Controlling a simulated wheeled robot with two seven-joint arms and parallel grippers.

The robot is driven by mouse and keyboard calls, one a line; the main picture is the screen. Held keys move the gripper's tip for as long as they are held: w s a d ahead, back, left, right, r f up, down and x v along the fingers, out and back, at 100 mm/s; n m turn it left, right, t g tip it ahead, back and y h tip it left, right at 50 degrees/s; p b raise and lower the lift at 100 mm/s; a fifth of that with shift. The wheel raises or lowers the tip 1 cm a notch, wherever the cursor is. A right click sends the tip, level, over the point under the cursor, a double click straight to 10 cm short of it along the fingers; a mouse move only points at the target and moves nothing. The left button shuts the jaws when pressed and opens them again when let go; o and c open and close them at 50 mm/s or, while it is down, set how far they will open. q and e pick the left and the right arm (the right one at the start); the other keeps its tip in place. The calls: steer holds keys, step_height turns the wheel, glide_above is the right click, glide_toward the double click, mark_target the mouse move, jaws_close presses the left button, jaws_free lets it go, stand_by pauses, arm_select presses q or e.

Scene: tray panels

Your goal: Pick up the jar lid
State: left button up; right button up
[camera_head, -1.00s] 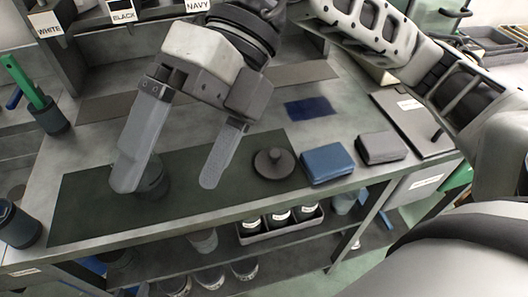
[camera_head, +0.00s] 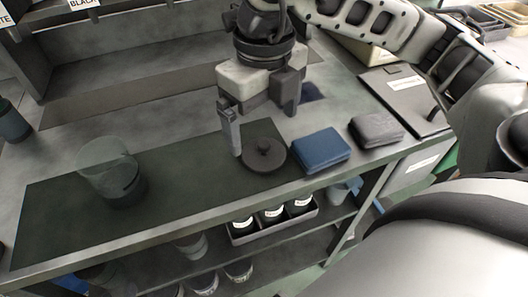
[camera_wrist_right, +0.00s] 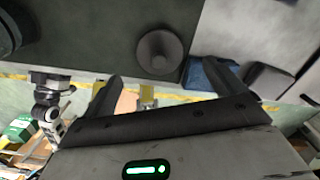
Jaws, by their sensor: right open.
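The jar lid (camera_head: 264,154) is a dark round disc with a knob, lying flat on the right end of the dark green mat (camera_head: 60,215). In the right wrist view the lid (camera_wrist_right: 160,52) shows just beyond the fingertips, between them. My right gripper (camera_head: 263,134) is open and empty, above and close to the lid's far side, fingers pointing down. Its fingers show apart in the right wrist view (camera_wrist_right: 166,78). A clear glass jar with a dark lower part (camera_head: 122,184) stands on the mat at the left. My left gripper does not show.
A folded blue cloth (camera_head: 320,152) lies right of the lid, with a folded grey cloth (camera_head: 376,130) beyond it. A dark labelled panel (camera_head: 408,98) lies farther right. A tray of jars (camera_head: 272,222) sits on the shelf below. The mat between jar and lid is clear.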

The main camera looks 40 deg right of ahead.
mark_target(264, 143)
steer(key=shift+f, duration=2.8)
steer(key=c, duration=1.1)
